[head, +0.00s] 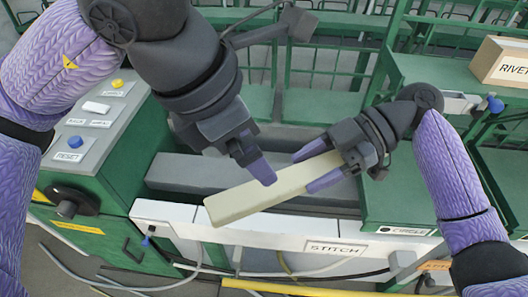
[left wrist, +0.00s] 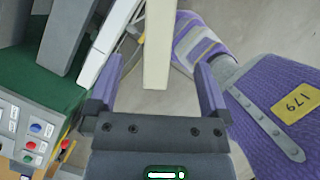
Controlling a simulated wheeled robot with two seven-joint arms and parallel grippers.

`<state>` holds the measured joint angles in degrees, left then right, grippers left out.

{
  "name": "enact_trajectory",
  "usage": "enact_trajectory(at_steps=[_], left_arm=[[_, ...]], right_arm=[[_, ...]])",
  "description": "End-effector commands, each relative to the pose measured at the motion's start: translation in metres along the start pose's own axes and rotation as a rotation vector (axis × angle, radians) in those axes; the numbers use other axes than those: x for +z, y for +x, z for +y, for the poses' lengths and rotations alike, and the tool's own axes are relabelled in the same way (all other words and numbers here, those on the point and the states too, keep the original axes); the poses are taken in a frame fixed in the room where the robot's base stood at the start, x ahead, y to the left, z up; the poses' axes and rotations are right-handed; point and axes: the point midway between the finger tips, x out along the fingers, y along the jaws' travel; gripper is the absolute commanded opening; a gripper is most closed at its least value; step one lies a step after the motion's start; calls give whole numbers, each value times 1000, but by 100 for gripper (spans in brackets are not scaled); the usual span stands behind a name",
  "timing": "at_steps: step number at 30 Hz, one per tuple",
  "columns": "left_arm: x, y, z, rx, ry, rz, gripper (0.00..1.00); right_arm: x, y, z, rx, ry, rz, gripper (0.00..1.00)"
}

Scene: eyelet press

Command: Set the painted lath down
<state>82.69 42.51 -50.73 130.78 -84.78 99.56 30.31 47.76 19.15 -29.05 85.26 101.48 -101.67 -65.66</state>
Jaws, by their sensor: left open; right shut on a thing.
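The painted lath (head: 240,199) is a long cream bar, held slanted above the grey and white bed of the green press in the head view. My right gripper (head: 312,170) is shut on its right part, one purple finger on each side. My left gripper (head: 261,170) is open, close to the lath's left part; only one of its fingers shows clearly there. In the left wrist view the lath (left wrist: 158,45) appears between the open left fingers (left wrist: 157,88), with gaps on both sides. I cannot tell whether its underside touches anything.
A control panel (head: 85,120) with buttons and a RESET label stands at left. The white front rail (head: 290,227) carries a STITCH label (head: 336,248). A green block (head: 395,200) is at right, and a RIVET box (head: 500,62) sits on a green shelf. Cables hang in front.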

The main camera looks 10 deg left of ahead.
Motion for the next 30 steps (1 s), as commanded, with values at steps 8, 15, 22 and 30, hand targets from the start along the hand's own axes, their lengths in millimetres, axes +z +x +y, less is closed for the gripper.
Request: enact_trajectory(at_steps=[8, 15, 22, 30], left_arm=[[0, 68, -1, -5, 2, 2, 100], [0, 92, 0, -3, 3, 0, 100], [0, 93, 0, -2, 3, -1, 100], [0, 92, 0, -2, 3, 0, 43]], right_arm=[[0, 0, 0, 1, 0, 0, 0], [0, 0, 0, 1, 0, 0, 0], [0, 0, 0, 1, 0, 0, 0], [0, 0, 0, 1, 0, 0, 0]])
